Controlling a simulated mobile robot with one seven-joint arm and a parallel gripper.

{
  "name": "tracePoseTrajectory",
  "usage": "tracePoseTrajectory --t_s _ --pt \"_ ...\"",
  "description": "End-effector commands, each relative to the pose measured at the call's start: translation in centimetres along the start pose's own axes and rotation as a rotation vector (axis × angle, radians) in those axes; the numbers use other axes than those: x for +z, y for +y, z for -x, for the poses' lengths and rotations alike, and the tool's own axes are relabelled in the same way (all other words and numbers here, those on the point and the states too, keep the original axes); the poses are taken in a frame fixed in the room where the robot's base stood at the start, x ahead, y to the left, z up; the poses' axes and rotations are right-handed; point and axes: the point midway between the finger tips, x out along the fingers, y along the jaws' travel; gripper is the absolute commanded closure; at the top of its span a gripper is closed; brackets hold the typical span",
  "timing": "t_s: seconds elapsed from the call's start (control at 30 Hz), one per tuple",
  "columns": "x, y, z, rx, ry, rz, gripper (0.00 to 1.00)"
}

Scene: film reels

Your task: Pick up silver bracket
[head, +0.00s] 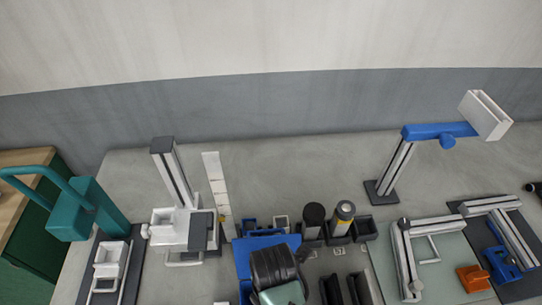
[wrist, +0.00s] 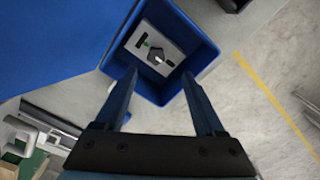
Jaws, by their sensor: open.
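A flat silver-grey piece (wrist: 157,48), which looks like the silver bracket, lies inside a small blue bin (wrist: 207,52). It has a dark knob-like part and a small green mark. My gripper (wrist: 160,76) is open in the wrist view, with its two fingers apart near the bin's near side and nothing between them. The piece lies beyond the fingertips. Whether the fingers are inside the rim I cannot tell. In the head view my dark arm hides the fingers.
A large blue surface (wrist: 50,45) adjoins the bin at left in the wrist view. In the head view, dark canisters (head: 313,218) stand right of the blue bins, and a tall white strip (head: 217,190) stands left. A blue-armed stand (head: 438,131) rises at right.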

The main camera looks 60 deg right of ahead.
Motion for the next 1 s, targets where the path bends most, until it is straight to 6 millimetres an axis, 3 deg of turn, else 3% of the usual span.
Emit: tracePoseTrajectory --t_s 0.37,0.67,0.97,1.0 --pt "0.2 0.2 -3.0 -0.001 0.000 -0.002 0.29" --pt "0.6 0.6 -6.7 0.001 -0.001 -0.002 0.29" --pt "0.5 0.6 -7.2 0.004 -0.002 -0.001 0.29" --pt "0.5 0.6 -7.2 0.004 -0.002 -0.001 0.32"
